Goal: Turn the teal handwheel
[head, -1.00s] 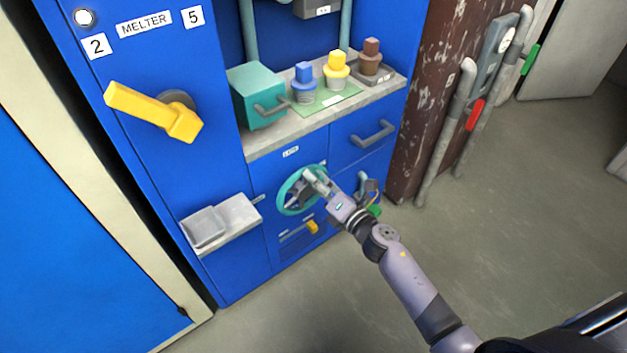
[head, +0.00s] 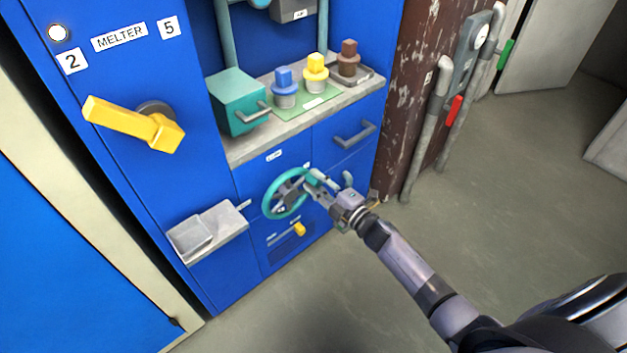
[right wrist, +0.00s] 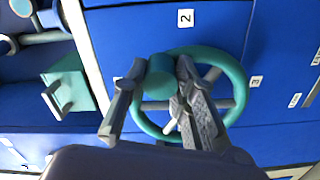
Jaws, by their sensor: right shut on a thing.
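The teal handwheel (head: 268,205) is mounted upright on the front of the blue cabinet, below the grey shelf. It has a round rim, grey spokes and a teal knob that stands out from it. My right gripper (head: 311,184) is at the right side of the wheel, shut on the knob. In the right wrist view, the two fingers of my right gripper (right wrist: 158,82) flank the teal knob (right wrist: 160,68), and the rim of the handwheel (right wrist: 240,85) shows behind them. The fingers hide part of the rim and spokes. My left gripper is not in view.
A yellow lever (head: 135,124) juts out at upper left. A small side ledge (head: 228,222) sticks out left of the wheel. The shelf (head: 250,146) above holds a teal box (head: 238,103) and several coloured plugs. The floor at right is clear.

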